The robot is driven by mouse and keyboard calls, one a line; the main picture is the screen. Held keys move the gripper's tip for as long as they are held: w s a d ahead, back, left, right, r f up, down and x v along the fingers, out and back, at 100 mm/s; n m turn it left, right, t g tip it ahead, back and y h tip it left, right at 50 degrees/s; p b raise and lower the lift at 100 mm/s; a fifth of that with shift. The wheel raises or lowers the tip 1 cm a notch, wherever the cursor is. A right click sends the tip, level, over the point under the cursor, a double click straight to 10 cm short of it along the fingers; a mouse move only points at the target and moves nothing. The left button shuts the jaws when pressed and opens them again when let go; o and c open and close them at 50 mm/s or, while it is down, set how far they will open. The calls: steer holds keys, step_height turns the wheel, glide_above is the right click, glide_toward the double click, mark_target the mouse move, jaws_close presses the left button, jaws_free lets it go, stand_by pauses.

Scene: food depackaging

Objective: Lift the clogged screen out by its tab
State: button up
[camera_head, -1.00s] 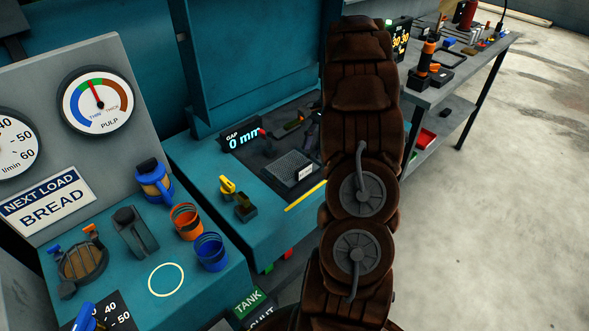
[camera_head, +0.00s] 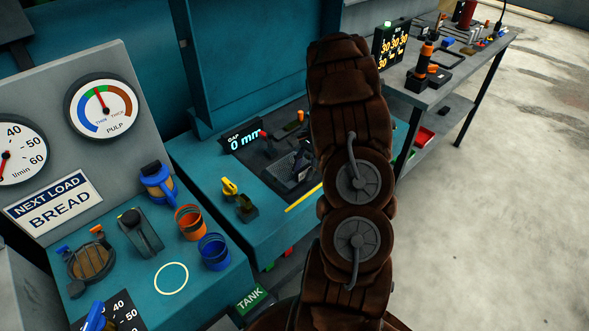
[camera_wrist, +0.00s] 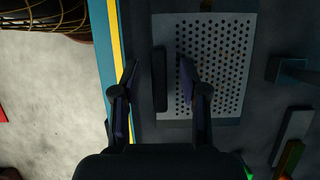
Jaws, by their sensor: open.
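The clogged screen (camera_wrist: 228,75) is a grey plate full of round holes, with a few brownish patches in them. It lies in the dark recess of the teal bench, and in the head view its screen (camera_head: 279,168) is partly hidden by my gripper. A dark upright tab (camera_wrist: 160,80) stands along the plate's left side in the wrist view. My gripper (camera_wrist: 158,68) is open, with one finger on each side of the tab; the right finger is over the holes. I cannot tell how far the fingertips are above the plate. In the head view my gripper (camera_head: 304,158) is small and dark.
A gap display (camera_head: 243,139) reading 0 mm stands at the recess's left. A yellow knob (camera_head: 229,186) and an orange (camera_head: 190,222) and a blue cup (camera_head: 214,252) are to the left. A yellow strip (camera_wrist: 118,55) edges the bench. A tool bench (camera_head: 455,85) stands at right.

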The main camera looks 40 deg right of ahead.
steer(key=shift+c, duration=0.4)
jaws_close()
